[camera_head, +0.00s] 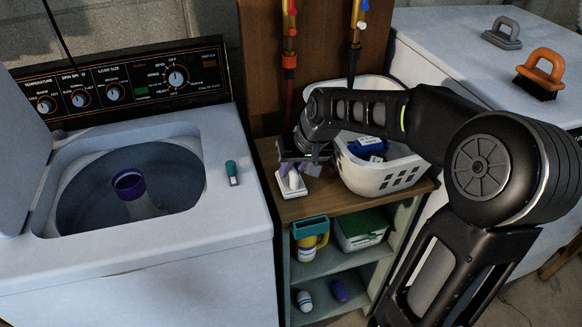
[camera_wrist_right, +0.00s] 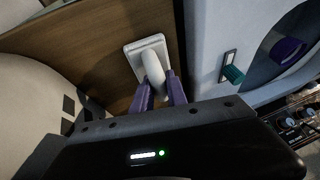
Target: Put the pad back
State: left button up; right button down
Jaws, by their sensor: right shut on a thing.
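The pad (camera_head: 291,189) is white, with a flat square base and a raised rounded white handle. It is at the left part of the wooden shelf top, beside the white basket. I cannot tell whether its base touches the wood. My right gripper (camera_head: 301,168) comes down over it. In the right wrist view the purple fingers (camera_wrist_right: 159,90) are shut on the handle of the pad (camera_wrist_right: 136,58), and the base shows beyond them. My left gripper is not in view.
A white basket (camera_head: 376,180) with blue items stands right of the pad. The open washer (camera_head: 150,262) is left, with a small green-handled item (camera_head: 232,172) on its rim. A grey-handled tool (camera_head: 504,34) and an orange-handled brush (camera_head: 541,75) rest on the white machine at right.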

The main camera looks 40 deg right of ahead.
jog(key=shift+f, duration=0.1)
jog(key=c, duration=1.8)
grip_release()
jog(key=shift+f, duration=0.1)
jog(key=o, duration=0.5)
jog(key=shift+r, duration=0.2)
jog(key=shift+r, duration=0.2)
jog(key=v, duration=1.1)
jog(key=shift+s+a+r, duration=0.1)
jog(key=shift+s+r, duration=0.15)
jog(key=shift+r, duration=0.05)
